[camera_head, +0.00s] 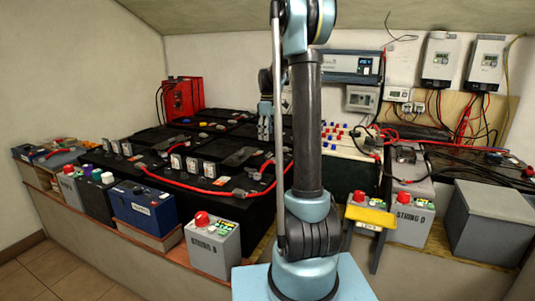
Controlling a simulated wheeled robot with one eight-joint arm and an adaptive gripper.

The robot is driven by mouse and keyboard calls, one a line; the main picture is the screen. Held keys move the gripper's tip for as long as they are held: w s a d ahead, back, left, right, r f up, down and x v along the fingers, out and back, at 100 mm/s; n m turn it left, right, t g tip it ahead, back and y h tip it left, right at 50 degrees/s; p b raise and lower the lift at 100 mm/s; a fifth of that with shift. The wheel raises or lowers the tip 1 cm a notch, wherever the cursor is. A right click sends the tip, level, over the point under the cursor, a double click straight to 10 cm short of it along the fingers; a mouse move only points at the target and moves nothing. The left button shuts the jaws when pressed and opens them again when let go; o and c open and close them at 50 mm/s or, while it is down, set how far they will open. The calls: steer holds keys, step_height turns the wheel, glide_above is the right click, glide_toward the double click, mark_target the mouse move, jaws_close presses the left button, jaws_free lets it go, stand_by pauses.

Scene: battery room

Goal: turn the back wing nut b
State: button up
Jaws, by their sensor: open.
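My gripper (264,129) hangs fingers down over the back right part of the large black battery bank (230,208), partly beside my own dark arm link. It is open, with nothing seen between its fingers. Small fittings and terminals show on the battery tops, but they are too small for me to tell which one is back wing nut b. My arm hides part of the bank's right side. I cannot tell whether the fingers touch anything.
Red cables (190,187) run across the black batteries. A red box (183,97) stands at the back left. Grey "STRING" boxes with red knobs, one at the front (212,242), line the bench edge. A grey case (487,222) stands at right. Wall-mounted units hang behind.

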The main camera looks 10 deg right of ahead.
mark_target(269, 156)
step_height(269, 156, down, 9)
steer(key=shift+f, duration=0.15)
steer(key=shift+c, duration=0.6)
steer(key=c, duration=0.9)
